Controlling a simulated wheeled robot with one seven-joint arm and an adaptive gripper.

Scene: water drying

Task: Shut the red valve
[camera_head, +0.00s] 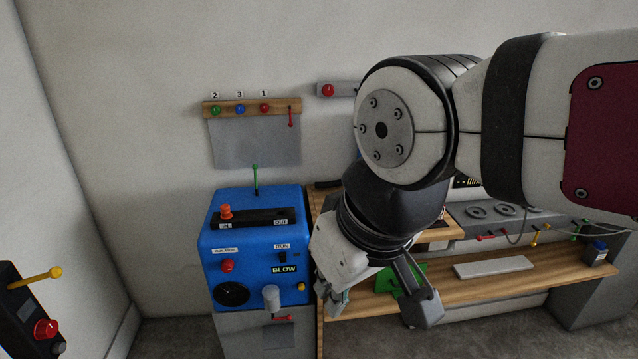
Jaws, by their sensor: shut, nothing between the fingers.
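Several red fittings show, and I cannot tell which one is the red valve. A small red lever (290,116) hangs at the right end of the wooden wall strip. Another red handle (282,318) sits low, just below the front of the blue machine (258,235). A red lever (486,238) also shows on the grey unit at the right. My gripper (380,308) points down in front of the wooden bench, right of the blue machine. It is shut and empty, and its tips are partly hard to make out. It holds none of these fittings.
The wooden bench (520,285) carries a green piece (400,280), a pale flat block (493,267) and a dark small box (598,252). A black box with a yellow lever (36,278) stands at the lower left. Floor shows between it and the machine.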

